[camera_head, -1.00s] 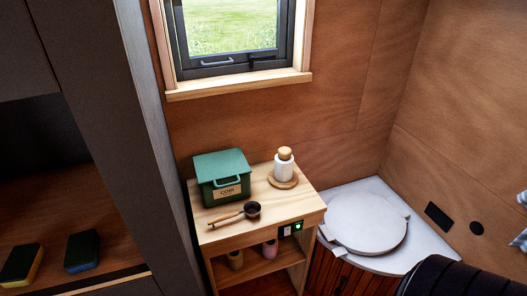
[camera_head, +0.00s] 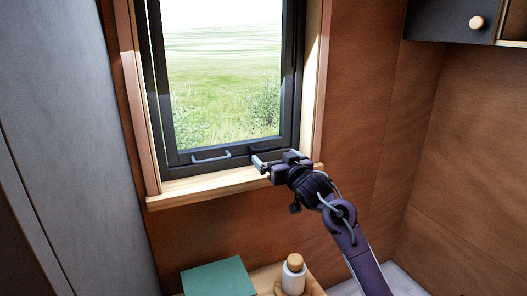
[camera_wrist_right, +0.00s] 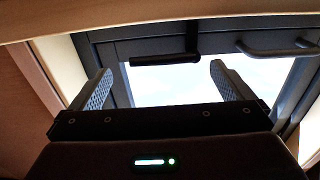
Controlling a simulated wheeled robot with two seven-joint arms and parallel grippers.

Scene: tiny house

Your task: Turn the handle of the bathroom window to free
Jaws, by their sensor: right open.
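The bathroom window (camera_head: 222,80) has a dark frame and shows closed in its wooden surround. Its black handle (camera_head: 264,149) sits on the lower frame, right of a fixed grey pull bar (camera_head: 211,158). My right gripper (camera_head: 264,164) is in front of the handle and partly hides it. In the right wrist view, my right gripper (camera_wrist_right: 161,69) is open, with the black handle (camera_wrist_right: 165,60) just beyond and between its fingers. The handle lies along the frame. I cannot tell whether the fingers touch it. My left gripper is in neither current view.
The wooden sill (camera_head: 210,190) juts out just below the gripper. A green box (camera_head: 218,278) and a white bottle with a wooden stopper (camera_head: 294,274) stand on a wooden shelf unit below. A dark cabinet (camera_head: 450,20) hangs at upper right. A grey panel (camera_head: 75,120) bounds the left.

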